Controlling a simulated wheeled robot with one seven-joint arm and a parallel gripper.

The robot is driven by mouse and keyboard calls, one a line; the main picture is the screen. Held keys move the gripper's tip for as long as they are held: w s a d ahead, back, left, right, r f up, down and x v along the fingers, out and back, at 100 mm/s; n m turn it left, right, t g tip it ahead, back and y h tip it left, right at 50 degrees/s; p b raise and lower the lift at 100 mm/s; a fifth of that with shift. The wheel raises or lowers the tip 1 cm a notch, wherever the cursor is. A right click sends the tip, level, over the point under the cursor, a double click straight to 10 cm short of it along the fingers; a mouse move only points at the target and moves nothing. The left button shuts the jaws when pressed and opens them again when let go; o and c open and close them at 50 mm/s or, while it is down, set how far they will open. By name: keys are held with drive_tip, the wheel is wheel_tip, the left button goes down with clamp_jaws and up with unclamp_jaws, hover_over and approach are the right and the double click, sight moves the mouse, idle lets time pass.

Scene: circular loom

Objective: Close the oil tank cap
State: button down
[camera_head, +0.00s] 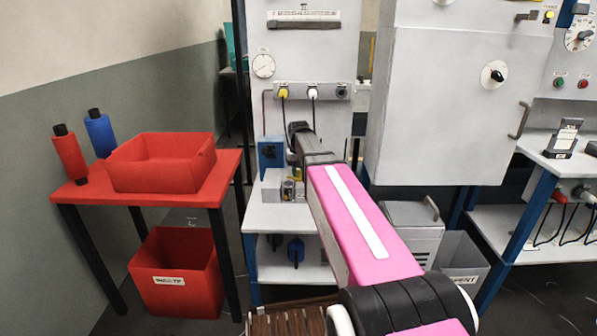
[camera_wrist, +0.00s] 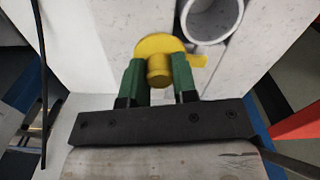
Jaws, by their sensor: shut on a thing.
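The yellow oil tank cap (camera_wrist: 160,45) shows in the wrist view, a round disc with a stubby knob and a small tab at its right. My gripper (camera_wrist: 158,72) has its two green fingers on either side of the knob and is shut on it. The round mouth of a grey tube (camera_wrist: 212,18) is open just above and right of the cap. The cap is beside this mouth, not over it; whether they touch, I cannot tell. In the head view my arm's end hides most of the gripper, above a small bench (camera_head: 283,216) with a blue box (camera_head: 271,154).
A large grey cabinet (camera_head: 450,110) stands right of my arm. A gauge panel (camera_head: 305,50) rises behind the bench.

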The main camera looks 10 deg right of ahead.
drive_tip(key=m, duration=0.1)
drive_tip(key=s+m, duration=0.1)
drive_tip(key=shift+a+m, duration=0.2)
drive_tip(key=shift+m, duration=0.2)
drive_tip(key=m, duration=0.1)
drive_tip(key=s+m, duration=0.1)
drive_tip(key=m, duration=0.1)
drive_tip(key=shift+s+a+m, duration=0.1)
drive_tip(key=shift+a+m, duration=0.2)
drive_tip(key=shift+a, duration=0.1)
drive_tip(key=shift+s+a+m, duration=0.15)
drive_tip(key=shift+a+m, duration=0.2)
drive_tip(key=shift+m, duration=0.7)
drive_tip(key=shift+s+a+m, duration=0.15)
drive_tip(key=shift+a+m, duration=0.15)
drive_tip(key=shift+m, duration=0.7)
drive_tip(key=shift+s+a+m, duration=0.15)
drive_tip(key=shift+a+m, duration=0.2)
drive_tip(key=shift+m, duration=0.7)
drive_tip(key=c, duration=0.9)
unclamp_jaws()
drive_tip(key=shift+r, duration=0.15)
wheel_tip(320, 180, up, 11)
drive_tip(key=shift+f, duration=0.2)
